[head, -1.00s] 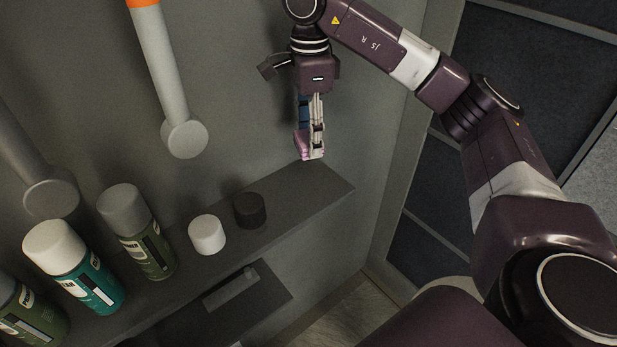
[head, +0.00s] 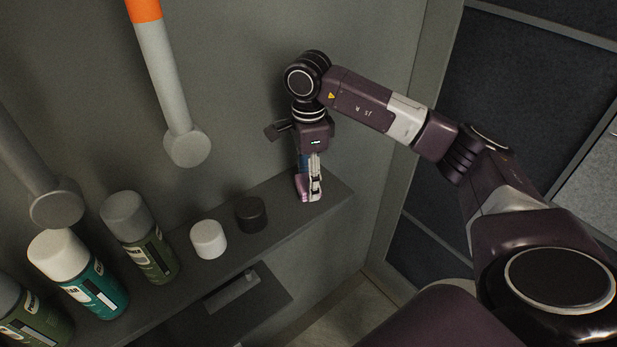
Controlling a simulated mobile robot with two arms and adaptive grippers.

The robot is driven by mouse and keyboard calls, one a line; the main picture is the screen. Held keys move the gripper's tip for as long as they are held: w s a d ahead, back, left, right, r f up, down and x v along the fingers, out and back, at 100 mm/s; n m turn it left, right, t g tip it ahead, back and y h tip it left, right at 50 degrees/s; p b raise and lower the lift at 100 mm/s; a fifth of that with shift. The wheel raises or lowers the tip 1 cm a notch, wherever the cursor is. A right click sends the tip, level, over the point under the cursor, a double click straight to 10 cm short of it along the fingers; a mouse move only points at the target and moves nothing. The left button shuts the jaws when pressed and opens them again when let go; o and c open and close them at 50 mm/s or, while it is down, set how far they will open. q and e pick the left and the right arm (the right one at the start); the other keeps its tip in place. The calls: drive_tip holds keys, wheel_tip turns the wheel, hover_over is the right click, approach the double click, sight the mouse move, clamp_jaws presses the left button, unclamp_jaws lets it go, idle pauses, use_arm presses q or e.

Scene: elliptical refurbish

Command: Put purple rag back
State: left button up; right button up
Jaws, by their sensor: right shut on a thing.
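My right gripper (head: 311,196) points down at the right end of the dark shelf (head: 262,231). It is shut on the purple rag (head: 301,186), of which only a small pinkish-purple piece shows at the left side of the fingers. The fingertips are at or just above the shelf top; I cannot tell whether the rag touches it. My left gripper is not in view.
A black cap (head: 250,214) and a white cap (head: 208,239) stand on the shelf left of my right gripper. Several spray cans, one teal (head: 88,283) and one green (head: 140,240), stand further left. A grey rod with an orange band (head: 166,82) hangs above. A lower ledge (head: 255,300) lies below.

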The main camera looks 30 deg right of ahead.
drive_tip(key=o, duration=0.5)
drive_tip(key=shift+f, duration=0.15)
drive_tip(key=o, duration=0.5)
drive_tip(key=shift+r, duration=0.3)
wheel_tip(320, 180, up, 4)
drive_tip(key=shift+w+f+b, duration=0.1)
drive_tip(key=shift+f+b, duration=0.05)
drive_tip(key=shift+b, duration=0.9)
drive_tip(key=shift+r, duration=4.05)
